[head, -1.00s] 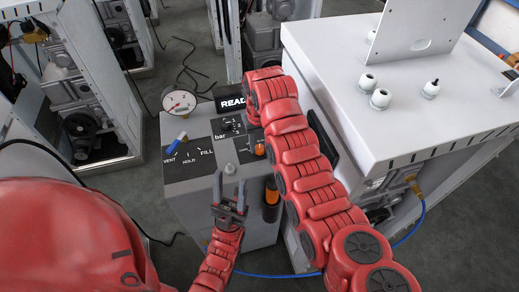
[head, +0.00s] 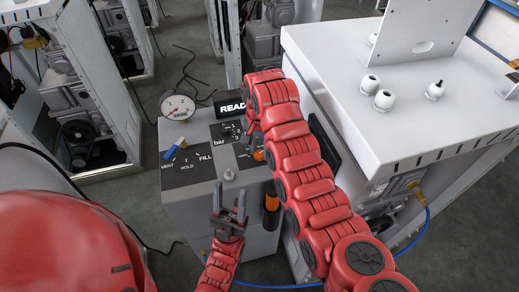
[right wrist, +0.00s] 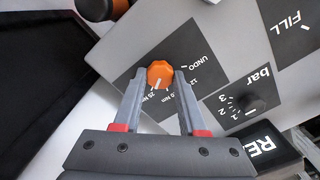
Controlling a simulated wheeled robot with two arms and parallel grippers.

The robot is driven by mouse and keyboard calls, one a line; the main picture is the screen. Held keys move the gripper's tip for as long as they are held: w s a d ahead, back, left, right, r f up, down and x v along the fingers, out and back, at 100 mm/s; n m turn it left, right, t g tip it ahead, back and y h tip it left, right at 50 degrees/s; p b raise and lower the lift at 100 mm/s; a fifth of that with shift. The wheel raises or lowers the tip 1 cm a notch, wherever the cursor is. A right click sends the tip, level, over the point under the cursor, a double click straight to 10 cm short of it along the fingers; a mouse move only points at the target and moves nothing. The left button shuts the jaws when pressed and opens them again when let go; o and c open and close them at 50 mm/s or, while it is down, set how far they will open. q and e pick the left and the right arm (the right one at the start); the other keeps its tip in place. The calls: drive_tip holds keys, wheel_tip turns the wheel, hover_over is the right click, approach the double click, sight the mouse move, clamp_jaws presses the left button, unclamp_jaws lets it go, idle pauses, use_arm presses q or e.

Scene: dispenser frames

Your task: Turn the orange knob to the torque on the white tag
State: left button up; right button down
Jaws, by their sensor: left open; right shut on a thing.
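The orange knob (right wrist: 160,73) sits on a dark dial plate with UNDO and Nm marks in the right wrist view. Its pale pointer line points down-left, towards the Nm marks. My right gripper (right wrist: 158,80) is shut on the knob, one finger on each side. In the head view the knob (head: 259,155) shows as a small orange spot beside my right arm, which hides part of the panel. My left gripper (head: 229,193) is open and empty in front of the grey box (head: 190,200). I cannot make out a white tag with a torque in either view.
A blue lever (head: 173,151) and a round gauge (head: 177,106) are on the box, with a READ... sign (head: 231,108) behind. An orange-handled tool (head: 271,198) is in a holder on its front. A white cabinet (head: 345,90) stands close on the right.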

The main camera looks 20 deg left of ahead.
sight(261, 153)
idle(0.4)
drive_tip(key=shift+c, duration=2.3)
unclamp_jaws()
drive_tip(key=shift+r+p, duration=0.35)
drive_tip(key=shift+r, duration=0.15)
wheel_tip(261, 153, up, 5)
drive_tip(key=shift+w+d+f+p, duration=0.1)
drive_tip(key=shift+w+p, duration=0.05)
drive_tip(key=shift+p, duration=0.7)
wheel_tip(261, 153, up, 12)
drive_tip(key=b, duration=0.1)
drive_tip(key=shift+f+b, duration=0.2)
drive_tip(key=shift+b, duration=0.1)
drive_tip(key=shift+s+f, duration=0.1)
drive_tip(key=shift+s, duration=0.1)
